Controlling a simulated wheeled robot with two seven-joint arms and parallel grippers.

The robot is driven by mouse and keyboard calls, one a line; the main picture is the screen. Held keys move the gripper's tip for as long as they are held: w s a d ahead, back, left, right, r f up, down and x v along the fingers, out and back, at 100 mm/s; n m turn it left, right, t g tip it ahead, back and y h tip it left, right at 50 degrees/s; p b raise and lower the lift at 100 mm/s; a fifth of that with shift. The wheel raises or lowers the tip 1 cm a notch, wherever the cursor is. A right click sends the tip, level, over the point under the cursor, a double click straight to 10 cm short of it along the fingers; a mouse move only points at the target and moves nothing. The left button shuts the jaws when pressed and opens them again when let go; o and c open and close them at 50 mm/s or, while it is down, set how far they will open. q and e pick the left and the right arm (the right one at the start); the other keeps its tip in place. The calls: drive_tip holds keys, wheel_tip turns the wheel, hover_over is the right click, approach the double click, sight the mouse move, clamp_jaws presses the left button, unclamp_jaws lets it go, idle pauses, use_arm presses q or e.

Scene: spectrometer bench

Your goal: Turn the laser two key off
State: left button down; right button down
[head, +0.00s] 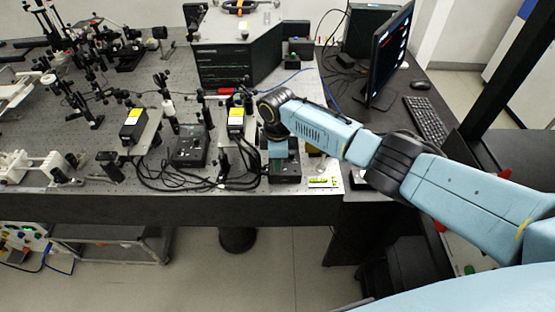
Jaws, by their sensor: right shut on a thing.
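My right arm reaches in from the right, and my right gripper (283,153) points down at the right-hand black laser control box (286,178) near the bench's front edge. The gripper is shut on the small key at this box. The key itself is hidden by the gripper and wrist, so I cannot see which way it is turned. A second black control box (189,151) stands to the left, clear of the gripper. My left gripper is not in view.
A yellow-green level (323,182) lies right of the gripped box. A monitor (390,50) and keyboard (426,119) are at right. A large black instrument (236,62) stands behind.

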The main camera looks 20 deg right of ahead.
drive_tip(key=shift+r, duration=0.1)
drive_tip(key=c, duration=1.3)
unclamp_jaws()
wheel_tip(320, 180, up, 13)
drive_tip(key=shift+r, duration=0.15)
